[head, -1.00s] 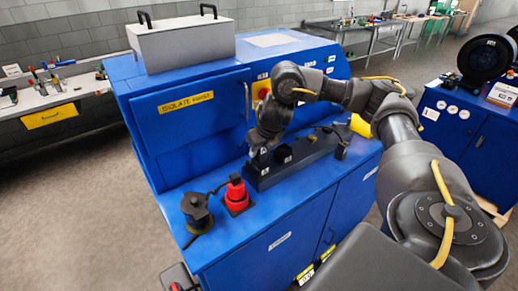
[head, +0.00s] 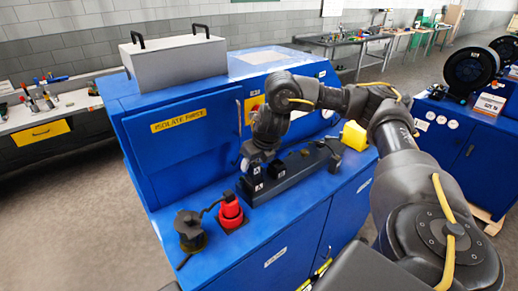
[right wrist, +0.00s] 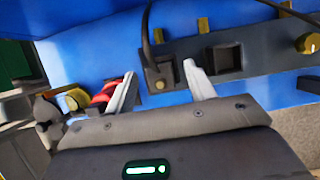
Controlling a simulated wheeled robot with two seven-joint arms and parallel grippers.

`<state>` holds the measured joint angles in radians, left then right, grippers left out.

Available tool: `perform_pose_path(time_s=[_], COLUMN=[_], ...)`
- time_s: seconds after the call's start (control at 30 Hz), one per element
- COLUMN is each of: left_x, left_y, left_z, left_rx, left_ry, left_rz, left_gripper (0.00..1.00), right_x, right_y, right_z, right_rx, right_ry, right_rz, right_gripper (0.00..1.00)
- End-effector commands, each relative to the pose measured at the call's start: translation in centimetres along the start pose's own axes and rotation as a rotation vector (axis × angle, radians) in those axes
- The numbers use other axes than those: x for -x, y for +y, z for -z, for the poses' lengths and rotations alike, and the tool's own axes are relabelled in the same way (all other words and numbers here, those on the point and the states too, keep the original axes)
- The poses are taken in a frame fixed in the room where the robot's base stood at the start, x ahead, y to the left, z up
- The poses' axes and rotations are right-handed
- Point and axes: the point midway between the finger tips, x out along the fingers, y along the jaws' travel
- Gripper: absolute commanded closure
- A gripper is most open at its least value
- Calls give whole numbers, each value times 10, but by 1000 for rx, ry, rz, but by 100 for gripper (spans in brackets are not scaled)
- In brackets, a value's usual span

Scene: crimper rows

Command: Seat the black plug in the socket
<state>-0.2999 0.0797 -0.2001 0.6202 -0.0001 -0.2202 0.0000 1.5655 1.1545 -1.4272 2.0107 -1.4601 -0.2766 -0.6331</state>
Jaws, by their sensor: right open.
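A dark socket bar (head: 290,175) lies on the blue machine's front ledge. In the right wrist view the bar (right wrist: 275,58) has a square dark opening, likely a socket (right wrist: 223,60). A black block with a cable rising from it, apparently the black plug (right wrist: 160,72), is at the bar's left end. I cannot tell whether it is seated. My right gripper (head: 256,180) is over that end. In the wrist view the right gripper (right wrist: 162,88) is open, with the black block visible between its fingers and no grip on it. My left gripper is not in view.
A red connector (head: 231,212) and a black capped fitting (head: 189,230) stand on the ledge left of the bar. A yellow object (head: 354,136) is beyond its right end. A grey case (head: 173,62) rests on the machine top. The ledge front is clear.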

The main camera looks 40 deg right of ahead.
Motion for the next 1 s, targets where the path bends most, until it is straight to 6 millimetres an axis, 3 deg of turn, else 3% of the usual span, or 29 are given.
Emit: perform_pose_path(time_s=[0.03, 0.27, 0.6, 1.0], left_x=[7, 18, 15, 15], left_y=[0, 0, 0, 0], left_z=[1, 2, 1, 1], left_rx=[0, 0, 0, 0], left_ry=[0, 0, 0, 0], left_rz=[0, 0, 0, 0], left_gripper=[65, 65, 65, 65], right_x=[15, 54, 72, 74], right_y=[0, 0, 0, 0], right_z=[-3, -2, 0, 0], right_rx=[0, 0, -1, -1], right_ry=[-6, -4, 0, 1], right_rz=[0, 0, 0, 0], right_gripper=[46, 46, 46, 46])
